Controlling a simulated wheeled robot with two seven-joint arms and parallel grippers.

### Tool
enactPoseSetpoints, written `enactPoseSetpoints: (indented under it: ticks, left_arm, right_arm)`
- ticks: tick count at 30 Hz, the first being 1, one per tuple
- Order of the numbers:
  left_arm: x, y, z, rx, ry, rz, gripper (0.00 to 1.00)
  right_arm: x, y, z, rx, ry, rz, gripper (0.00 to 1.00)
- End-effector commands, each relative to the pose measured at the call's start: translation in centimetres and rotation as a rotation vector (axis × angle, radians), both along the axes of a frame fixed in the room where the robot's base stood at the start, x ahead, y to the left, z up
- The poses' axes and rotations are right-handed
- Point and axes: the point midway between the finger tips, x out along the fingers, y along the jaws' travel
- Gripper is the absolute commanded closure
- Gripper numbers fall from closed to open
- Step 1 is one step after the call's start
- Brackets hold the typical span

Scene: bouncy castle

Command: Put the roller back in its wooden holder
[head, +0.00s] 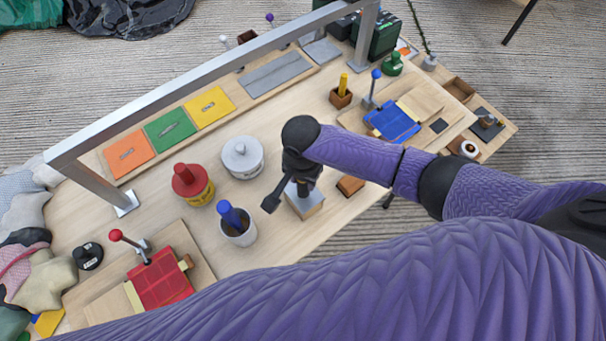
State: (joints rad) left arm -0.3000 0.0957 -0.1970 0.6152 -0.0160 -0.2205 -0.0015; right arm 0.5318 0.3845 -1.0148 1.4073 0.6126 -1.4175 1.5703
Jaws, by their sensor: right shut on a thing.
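My right gripper (303,186) reaches in from the right and points down over the middle of the table. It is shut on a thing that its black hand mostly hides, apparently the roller. A dark, flat-ended piece (270,203) juts out at its lower left; I cannot tell if it is roller or finger. Just below the gripper is a wooden block with a grey top (306,207); contact with it cannot be told. A small brown wooden block (351,186) lies to its right, partly behind my arm; I cannot tell which is the holder. My left gripper is out of view.
A white cup with a blue-handled tool (238,228), a grey-lidded tin (242,157) and a red-topped tin (190,184) stand left of the gripper. A red press (160,279) and a blue press (392,122) flank them. A metal frame (215,78) spans the table's back.

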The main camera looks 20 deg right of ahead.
Motion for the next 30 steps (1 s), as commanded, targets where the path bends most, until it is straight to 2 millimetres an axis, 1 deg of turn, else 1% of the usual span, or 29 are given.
enactPoseSetpoints:
  ticks: [3,11,12,17,18,22,23,24,25,30]
  left_arm:
    - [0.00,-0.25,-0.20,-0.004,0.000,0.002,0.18]
    - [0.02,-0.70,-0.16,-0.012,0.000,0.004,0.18]
    - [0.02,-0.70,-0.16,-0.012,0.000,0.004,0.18]
    - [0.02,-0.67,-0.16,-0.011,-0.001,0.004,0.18]
    - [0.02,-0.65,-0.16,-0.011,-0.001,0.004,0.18]
    - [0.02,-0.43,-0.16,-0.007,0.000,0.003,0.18]
    - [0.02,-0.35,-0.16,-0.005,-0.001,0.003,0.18]
    - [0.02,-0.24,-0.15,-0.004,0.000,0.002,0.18]
    - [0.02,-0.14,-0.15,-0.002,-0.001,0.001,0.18]
    - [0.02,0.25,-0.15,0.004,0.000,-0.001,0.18]
  right_arm:
    - [0.00,0.01,-0.42,0.000,0.000,0.000,1.00]
    - [0.02,0.01,-0.37,0.000,-0.001,0.001,1.00]
    - [0.02,0.01,-0.37,0.000,-0.001,0.001,0.54]
    - [0.02,0.01,-0.37,0.000,-0.001,0.001,0.20]
    - [0.02,0.01,-0.38,0.000,-0.001,0.001,0.17]
    - [0.01,0.00,-0.38,-0.001,-0.001,0.001,0.17]
    - [-0.01,-0.01,-0.40,-0.001,-0.001,0.001,0.15]
    - [-0.01,-0.01,-0.40,-0.001,-0.001,0.001,0.06]
    - [-0.01,-0.01,-0.40,-0.001,-0.001,0.001,0.00]
    - [-0.01,-0.01,-0.40,-0.001,-0.001,0.001,0.00]
